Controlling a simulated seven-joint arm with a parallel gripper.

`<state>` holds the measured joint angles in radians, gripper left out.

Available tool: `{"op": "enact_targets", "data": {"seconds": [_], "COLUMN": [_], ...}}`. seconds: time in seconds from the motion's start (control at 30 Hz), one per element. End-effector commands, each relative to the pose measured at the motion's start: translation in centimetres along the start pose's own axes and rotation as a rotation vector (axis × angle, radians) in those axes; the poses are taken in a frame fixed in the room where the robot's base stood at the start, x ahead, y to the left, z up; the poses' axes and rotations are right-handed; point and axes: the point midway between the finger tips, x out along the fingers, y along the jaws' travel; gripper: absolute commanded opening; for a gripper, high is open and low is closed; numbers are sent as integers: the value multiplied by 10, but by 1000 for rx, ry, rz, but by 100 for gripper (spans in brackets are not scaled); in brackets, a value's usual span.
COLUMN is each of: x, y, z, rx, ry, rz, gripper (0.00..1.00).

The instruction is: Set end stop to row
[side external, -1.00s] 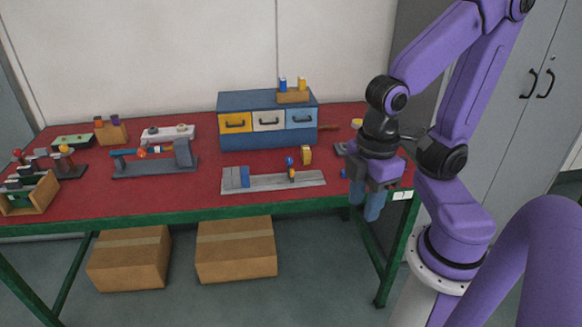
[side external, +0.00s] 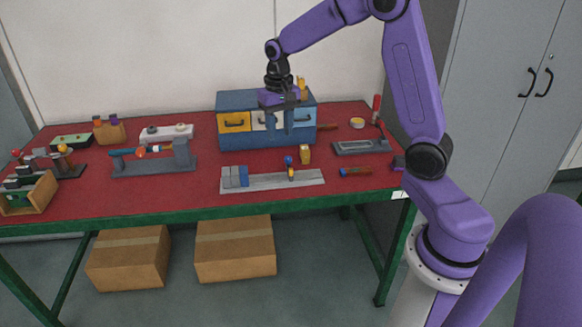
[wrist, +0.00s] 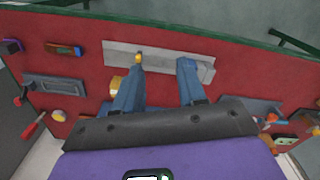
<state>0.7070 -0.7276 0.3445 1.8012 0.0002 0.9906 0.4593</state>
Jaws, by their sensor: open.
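The grey rail (side external: 270,182) lies near the table's front edge. A short row of grey and blue blocks (side external: 236,177) sits at its left end. The end stop (side external: 290,168), with a blue knob and a yellow part, stands on the rail to the right of the row, with a gap between. My gripper (side external: 279,130) is open and empty, above the table behind the rail, before the drawers. In the wrist view my gripper (wrist: 162,72) points toward the rail (wrist: 160,62); the left finger is close to the yellow part of the stop (wrist: 138,57). The right finger hides part of the rail.
A blue drawer cabinet (side external: 235,104) stands behind my gripper. A yellow block (side external: 305,154) stands just behind the rail. A small blue-ended bar (side external: 355,171) and a grey tray (side external: 360,147) lie to the right. A grey fixture (side external: 155,166) lies to the left.

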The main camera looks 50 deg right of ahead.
Motion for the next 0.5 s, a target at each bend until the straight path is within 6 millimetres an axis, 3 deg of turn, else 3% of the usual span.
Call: {"op": "enact_targets", "data": {"seconds": [0.1,0.2,0.3,0.5], "x": [9,14,17,26], "y": [31,51,65,71], "z": [-35,-53,-63,-68], "rx": [165,262,322,351], "ry": [-3,-4,-5,-7], "rz": [2,3,3,4], "gripper": [40,40,40,40]}}
